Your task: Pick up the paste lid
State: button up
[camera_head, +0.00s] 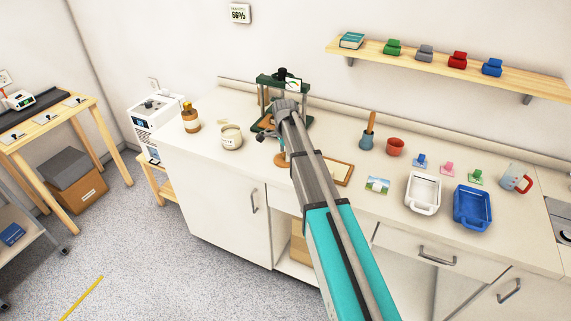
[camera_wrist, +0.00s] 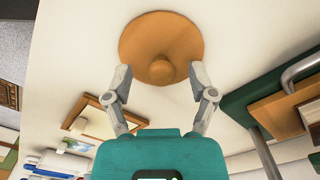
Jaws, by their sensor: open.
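The paste lid, a round orange-brown disc with a central knob, lies on the pale worktop in the wrist view (camera_wrist: 135,42). In the head view a small brown part of it (camera_head: 279,160) shows beside my arm, which hides the rest. My gripper (camera_wrist: 160,78) is open and empty. Its two fingers reach toward the lid, one on each side of the knob, apart from it. The height between the fingertips and the lid is hard to tell. A cream jar (camera_head: 231,138), likely the paste jar, stands to the left on the worktop.
A green-framed press (camera_head: 262,88) stands close behind my gripper. A brown bottle (camera_head: 191,122) is at the left. A wooden-framed board (camera_head: 338,172), a small picture (camera_head: 377,185), a white tray (camera_head: 422,208) and a blue tray (camera_head: 472,220) lie to the right.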

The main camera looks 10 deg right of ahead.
jog(key=shift+f, duration=0.2)
dwell(0.5)
grip_shut()
jog(key=shift+r, duration=0.2)
notch_tip(320, 180, up, 2)
jog(key=shift+r+p, duration=0.1)
jog(key=shift+p, duration=1.1)
jog(key=s+r+p, duration=1)
jog(key=s, duration=0.4)
jog(key=shift+a+r, duration=0.2)
jog(key=shift+a, duration=0.15)
jog(key=shift+s, duration=0.1)
